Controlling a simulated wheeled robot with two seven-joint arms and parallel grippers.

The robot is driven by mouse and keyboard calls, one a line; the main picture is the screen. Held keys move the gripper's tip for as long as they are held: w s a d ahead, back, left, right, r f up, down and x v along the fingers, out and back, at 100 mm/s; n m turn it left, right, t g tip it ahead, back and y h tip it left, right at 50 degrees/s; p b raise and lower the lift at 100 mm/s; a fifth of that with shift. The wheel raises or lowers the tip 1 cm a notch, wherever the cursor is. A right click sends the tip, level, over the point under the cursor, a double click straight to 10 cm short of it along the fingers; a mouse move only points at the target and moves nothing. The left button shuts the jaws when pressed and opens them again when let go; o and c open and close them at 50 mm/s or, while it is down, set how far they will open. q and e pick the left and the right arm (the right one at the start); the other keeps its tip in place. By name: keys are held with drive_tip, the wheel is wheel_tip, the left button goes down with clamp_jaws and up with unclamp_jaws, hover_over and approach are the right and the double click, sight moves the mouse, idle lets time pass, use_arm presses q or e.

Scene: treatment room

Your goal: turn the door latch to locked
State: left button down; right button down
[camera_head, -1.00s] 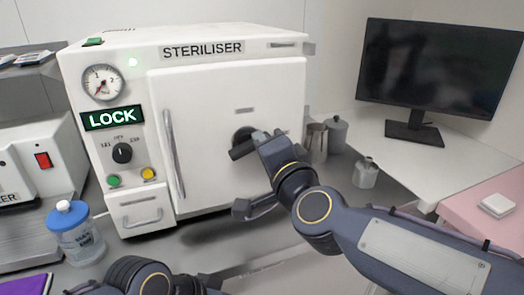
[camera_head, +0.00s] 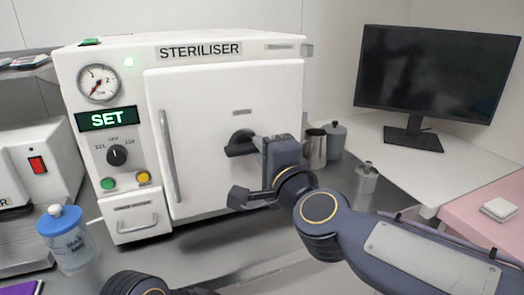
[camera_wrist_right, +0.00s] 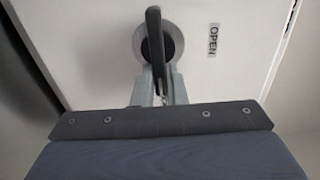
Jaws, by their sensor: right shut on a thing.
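The door latch (camera_head: 240,142) is a dark handle on a round hub on the white steriliser door (camera_head: 205,95). In the head view it lies nearly level. It also shows in the right wrist view (camera_wrist_right: 153,40), running between the fingers, with an "OPEN" label (camera_wrist_right: 213,40) beside it. My right gripper (camera_head: 262,147) is at the latch from the right, and in the wrist view its fingers (camera_wrist_right: 156,90) are shut on the handle. The lit display (camera_head: 107,118) reads "SET". My left arm shows only at the bottom edge; its gripper is out of view.
The door's long vertical handle (camera_head: 169,155) stands left of the latch. Metal canisters (camera_head: 316,148) stand close to the right of my right gripper. A blue-capped bottle (camera_head: 67,240) is at the left. A monitor (camera_head: 425,85) stands on the right counter.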

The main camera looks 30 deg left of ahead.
drive_tip(key=c, duration=1.5)
unclamp_jaws()
drive_tip(key=shift+o, duration=0.2)
drive_tip(key=v, duration=0.7)
drive_tip(key=shift+s+d, duration=0.25)
drive_tip(key=shift+d, duration=0.05)
